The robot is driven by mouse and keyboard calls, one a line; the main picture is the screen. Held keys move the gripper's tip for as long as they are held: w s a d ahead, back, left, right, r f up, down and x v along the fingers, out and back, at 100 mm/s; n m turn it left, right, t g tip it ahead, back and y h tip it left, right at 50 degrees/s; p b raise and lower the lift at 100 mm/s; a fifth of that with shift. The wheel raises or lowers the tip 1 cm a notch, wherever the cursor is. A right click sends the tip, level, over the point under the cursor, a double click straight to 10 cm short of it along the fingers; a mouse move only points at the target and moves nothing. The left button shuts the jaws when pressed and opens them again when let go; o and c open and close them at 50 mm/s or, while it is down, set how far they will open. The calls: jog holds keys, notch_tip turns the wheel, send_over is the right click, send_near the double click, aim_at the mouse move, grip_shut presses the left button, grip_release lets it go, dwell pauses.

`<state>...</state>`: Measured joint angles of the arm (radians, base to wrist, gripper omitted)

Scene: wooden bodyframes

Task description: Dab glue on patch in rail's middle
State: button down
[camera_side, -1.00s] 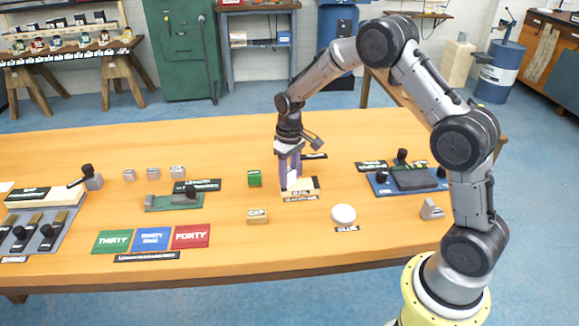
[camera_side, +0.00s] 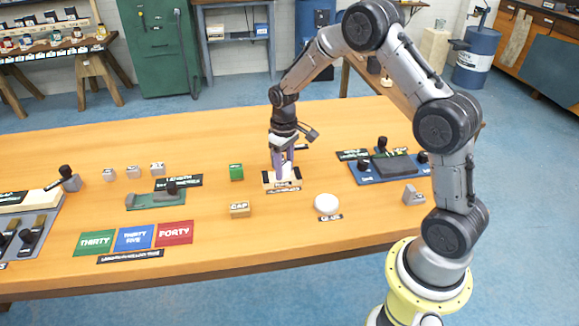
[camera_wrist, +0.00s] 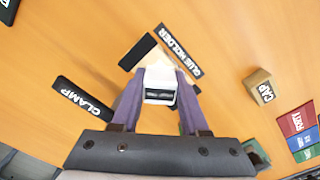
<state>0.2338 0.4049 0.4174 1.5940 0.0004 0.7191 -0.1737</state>
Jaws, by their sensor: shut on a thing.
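My gripper (camera_side: 281,176) is low over the small holder block (camera_side: 268,184), whose label reads "GLUE HOLDER" in the wrist view. In the wrist view, the purple fingers (camera_wrist: 157,100) are shut on a white block-like piece (camera_wrist: 159,78) with a dark slot in its near face. The piece is at the holder; I cannot tell whether it touches it or is lifted clear.
A green fixture (camera_side: 140,202) and three coloured number cards (camera_side: 135,237) lie further left. A blue tray (camera_side: 365,176) is at right. Bare table lies behind.

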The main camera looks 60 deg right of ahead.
aim_at(271, 177)
jog(key=shift+w+a, duration=1.35)
jog(key=shift+a, duration=0.05)
notch_tip(271, 177, up, 8)
jog(key=shift+r, duration=0.15)
jog(key=shift+d, duration=0.1)
